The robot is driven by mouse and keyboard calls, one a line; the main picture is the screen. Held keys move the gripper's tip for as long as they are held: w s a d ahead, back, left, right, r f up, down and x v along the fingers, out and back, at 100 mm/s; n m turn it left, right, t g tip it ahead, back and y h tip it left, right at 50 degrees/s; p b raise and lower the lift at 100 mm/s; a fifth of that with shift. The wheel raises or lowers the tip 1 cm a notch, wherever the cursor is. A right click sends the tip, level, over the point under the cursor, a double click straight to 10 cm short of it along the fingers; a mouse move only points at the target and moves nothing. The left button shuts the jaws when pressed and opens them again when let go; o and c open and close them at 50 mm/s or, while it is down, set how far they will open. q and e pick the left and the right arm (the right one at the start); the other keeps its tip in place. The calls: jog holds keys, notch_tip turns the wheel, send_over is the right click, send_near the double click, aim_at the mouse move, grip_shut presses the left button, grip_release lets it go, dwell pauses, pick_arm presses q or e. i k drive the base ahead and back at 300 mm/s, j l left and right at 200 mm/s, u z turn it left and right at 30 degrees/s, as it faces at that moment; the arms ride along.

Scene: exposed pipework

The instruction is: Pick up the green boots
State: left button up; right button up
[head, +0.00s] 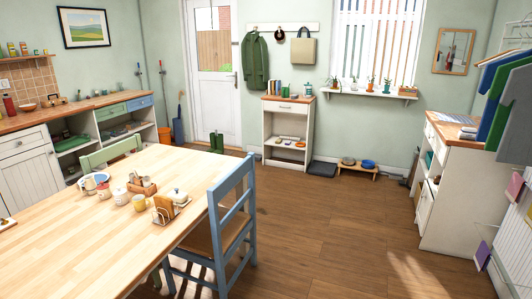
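The green boots (216,142) stand upright as a pair on the wooden floor by the white door, at the back left of centre in the head view. They are small and far off, beyond the dining table and the blue chair. Nothing is touching them that I can see. Neither of my grippers shows in the head view.
A wooden dining table (110,225) with dishes fills the front left. A blue chair (233,222) stands at its right side. A small white cabinet (288,132) is against the back wall, with a pet-bowl stand (358,168) beside it. The wooden floor (330,225) right of the chair is clear.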

aim_at(213, 144)
jog(key=i+l+z, duration=0.1)
jog(key=i+z, duration=0.2)
jog(key=i, duration=0.65)
jog(key=i+j+z, duration=0.1)
jog(key=i+z, duration=0.2)
jog(key=i, duration=0.6)
jog(key=i+u, duration=0.1)
jog(key=i, duration=1.15)
jog(key=i+l+u, duration=0.1)
jog(key=i, duration=1.15)
jog(key=i+j+u, duration=0.1)
jog(key=i+u, duration=0.35)
jog(key=i+l+u, duration=0.1)
jog(key=i+u, duration=0.35)
jog(key=i, duration=0.2)
jog(key=i+l+u, duration=0.3)
jog(key=i+u, duration=0.15)
jog(key=i+j+u, duration=0.2)
jog(key=i+u, duration=0.2)
jog(key=i, duration=0.15)
jog(key=i+u, duration=0.4)
jog(key=i, duration=0.15)
jog(key=i+l+u, duration=0.1)
jog(key=i+u, duration=0.3)
jog(key=i, duration=0.15)
jog(key=i+z, duration=0.2)
jog(key=i, duration=0.7)
jog(key=i+z, duration=0.2)
jog(key=i, duration=0.75)
